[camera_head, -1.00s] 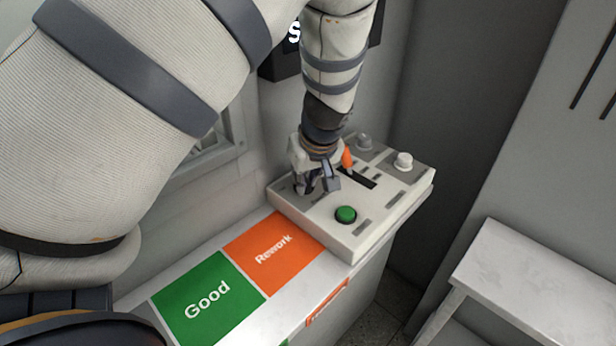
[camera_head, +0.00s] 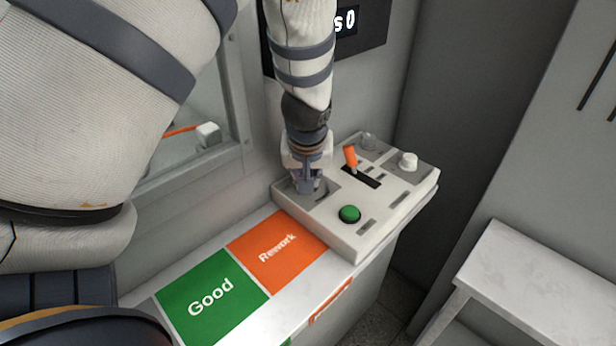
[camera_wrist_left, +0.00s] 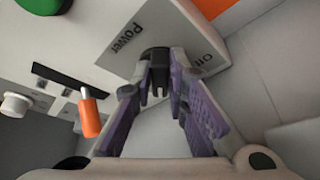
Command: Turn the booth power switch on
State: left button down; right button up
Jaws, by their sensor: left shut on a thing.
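The power switch is a black rotary knob (camera_wrist_left: 157,58) on a grey plate marked "Power" at the left corner of the control panel. A second label on the plate, by the knob's right side in the wrist view, is partly covered and looks like "Off". My left gripper (camera_head: 308,190) points down over this corner in the head view and hides the knob there. In the wrist view the left gripper (camera_wrist_left: 160,88) has its two purple-padded fingers shut on the knob from both sides. My right gripper is not in view.
The white control panel (camera_head: 325,218) also carries a green button (camera_head: 349,214), an orange lever (camera_head: 350,156) in a black slot and a white knob (camera_head: 408,161). Orange "Rework" (camera_head: 278,252) and green "Good" (camera_head: 211,298) areas lie left of it. A white table (camera_head: 530,275) stands at right.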

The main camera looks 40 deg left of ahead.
pick_arm(q)
jog(key=c, duration=1.6)
grip_release()
jog(key=v, duration=1.2)
